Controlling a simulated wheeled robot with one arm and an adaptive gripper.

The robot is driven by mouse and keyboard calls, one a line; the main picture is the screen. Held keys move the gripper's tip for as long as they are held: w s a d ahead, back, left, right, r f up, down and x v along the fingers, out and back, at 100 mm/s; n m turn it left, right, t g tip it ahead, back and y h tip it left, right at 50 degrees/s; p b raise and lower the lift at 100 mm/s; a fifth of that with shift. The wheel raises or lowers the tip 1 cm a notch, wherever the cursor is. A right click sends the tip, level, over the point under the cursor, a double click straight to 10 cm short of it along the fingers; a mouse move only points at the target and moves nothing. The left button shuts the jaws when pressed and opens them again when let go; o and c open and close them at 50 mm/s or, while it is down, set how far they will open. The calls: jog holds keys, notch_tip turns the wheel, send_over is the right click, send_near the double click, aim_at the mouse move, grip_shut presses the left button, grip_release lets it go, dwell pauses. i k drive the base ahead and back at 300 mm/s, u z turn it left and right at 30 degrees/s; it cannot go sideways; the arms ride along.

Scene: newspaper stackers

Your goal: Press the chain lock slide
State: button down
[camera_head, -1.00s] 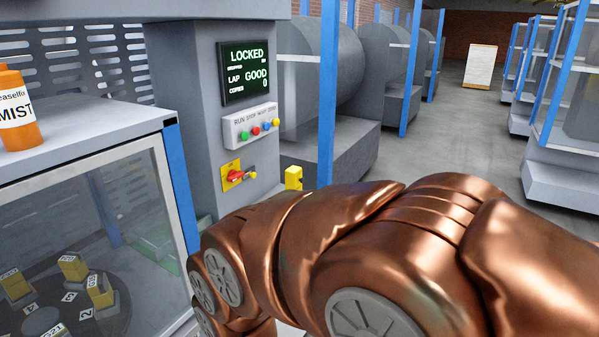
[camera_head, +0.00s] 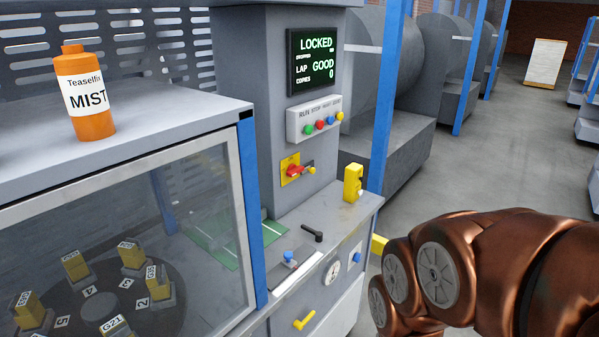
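No part is labelled as the chain lock slide, and I cannot tell for certain which it is. On the grey ledge below the control column are a small blue knob (camera_head: 288,256) on a plate and a black handle (camera_head: 312,234). A yellow block (camera_head: 352,183) stands at the ledge's right end. A red rotary switch (camera_head: 294,170) on a yellow plate is above the ledge. The screen (camera_head: 314,60) reads "LOCKED" and "LAP GOOD". My copper-coloured arm fills the lower right, apart from the ledge; my gripper is out of view.
A glass-fronted cabinet (camera_head: 130,230) with a dark turntable holding yellow blocks stands at left. An orange MIST bottle (camera_head: 85,95) is on its top. A blue post (camera_head: 392,95) rises behind the ledge. Open floor (camera_head: 480,160) lies to the right.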

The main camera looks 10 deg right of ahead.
aim_at(312, 170)
jog(key=z, duration=0.05)
jog(key=k, duration=0.5)
jog(key=u, duration=1.4)
jog(key=i, duration=0.75)
jog(key=z, duration=1)
jog(key=i, duration=0.5)
jog(key=z, duration=0.05)
